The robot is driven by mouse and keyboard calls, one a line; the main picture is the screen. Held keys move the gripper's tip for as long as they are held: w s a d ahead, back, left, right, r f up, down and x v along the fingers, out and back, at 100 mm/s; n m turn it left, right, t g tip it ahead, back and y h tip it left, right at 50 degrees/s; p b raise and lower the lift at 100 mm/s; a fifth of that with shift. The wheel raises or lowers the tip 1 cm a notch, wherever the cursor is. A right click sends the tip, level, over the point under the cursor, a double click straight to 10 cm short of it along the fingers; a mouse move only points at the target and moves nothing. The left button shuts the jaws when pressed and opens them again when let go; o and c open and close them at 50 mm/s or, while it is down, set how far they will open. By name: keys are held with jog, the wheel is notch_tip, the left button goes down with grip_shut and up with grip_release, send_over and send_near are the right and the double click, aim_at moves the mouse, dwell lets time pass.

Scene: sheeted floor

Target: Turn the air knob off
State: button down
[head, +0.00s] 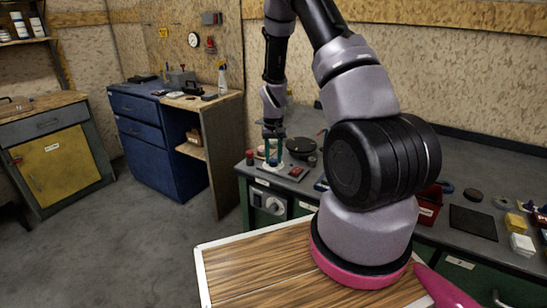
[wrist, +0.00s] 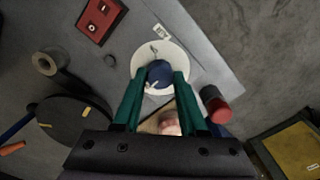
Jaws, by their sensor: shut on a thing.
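A blue knob (wrist: 158,73) sits in the middle of a round white dial plate (wrist: 148,55) on the grey bench top. A small white mark shows on the knob's lower left. My gripper (wrist: 160,76) has its two green fingers on either side of the knob, shut on it. In the head view my gripper (head: 273,158) points straight down over the white dial plate (head: 266,167) at the bench's left end. The fingers hide the knob's sides, and the mark's meaning is too small to read.
A red cylinder (wrist: 214,103) stands right of my fingers. A red switch box (wrist: 98,18) lies at the upper left, and a dark round pan-like object (wrist: 72,120) at the left. The bench edge is close by. A blue cabinet (head: 150,140) stands across open floor.

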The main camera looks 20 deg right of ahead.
aim_at(274, 159)
jog(key=shift+c, duration=2.2)
grip_release()
jog(key=shift+r, duration=0.15)
notch_tip(274, 159, up, 11)
jog(key=shift+f, duration=0.2)
